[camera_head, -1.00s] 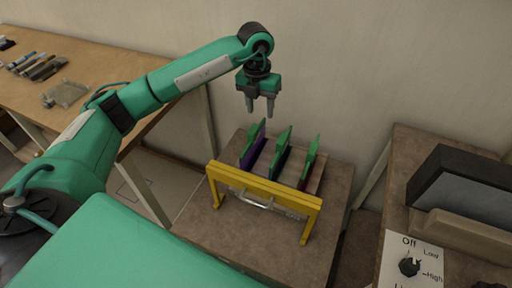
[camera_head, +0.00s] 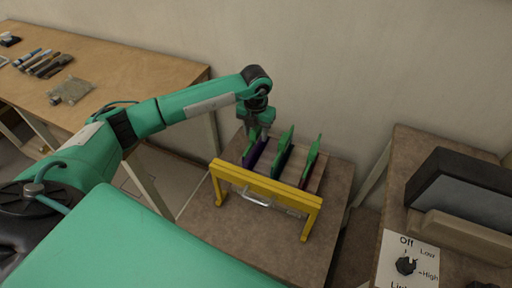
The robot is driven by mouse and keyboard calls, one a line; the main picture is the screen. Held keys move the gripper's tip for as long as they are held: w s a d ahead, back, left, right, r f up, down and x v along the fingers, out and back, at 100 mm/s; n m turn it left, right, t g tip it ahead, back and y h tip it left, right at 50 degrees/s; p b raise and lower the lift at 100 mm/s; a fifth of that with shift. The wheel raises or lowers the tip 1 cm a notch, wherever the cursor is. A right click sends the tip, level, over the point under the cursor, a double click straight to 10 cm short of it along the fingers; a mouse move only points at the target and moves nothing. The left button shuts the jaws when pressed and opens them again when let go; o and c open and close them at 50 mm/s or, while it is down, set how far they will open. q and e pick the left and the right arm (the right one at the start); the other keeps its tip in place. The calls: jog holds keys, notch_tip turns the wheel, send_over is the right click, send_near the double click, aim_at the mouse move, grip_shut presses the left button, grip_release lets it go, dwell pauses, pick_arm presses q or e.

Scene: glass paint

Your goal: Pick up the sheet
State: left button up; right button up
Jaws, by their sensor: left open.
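Three upright sheets stand side by side in a rack on the small table: a left one with green on top and purple below (camera_head: 250,155), a middle green and dark one (camera_head: 281,158), and a right green and dark one (camera_head: 308,166). My left gripper (camera_head: 257,131) is open and points down at the top of the left sheet. Its fingertips overlap that sheet's upper edge in the picture; I cannot tell whether they touch it. My right gripper is out of view.
A yellow frame with a metal handle (camera_head: 265,187) stands in front of the sheets on the small table (camera_head: 235,232). A wooden bench with tools (camera_head: 120,65) is at left. A dark box-like unit (camera_head: 462,195) and a dial panel (camera_head: 407,262) are at right.

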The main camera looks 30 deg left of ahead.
pick_arm(q)
jog(key=shift+f, duration=0.95)
jog(key=shift+c, duration=0.3)
grip_shut()
jog(key=shift+r, duration=0.2)
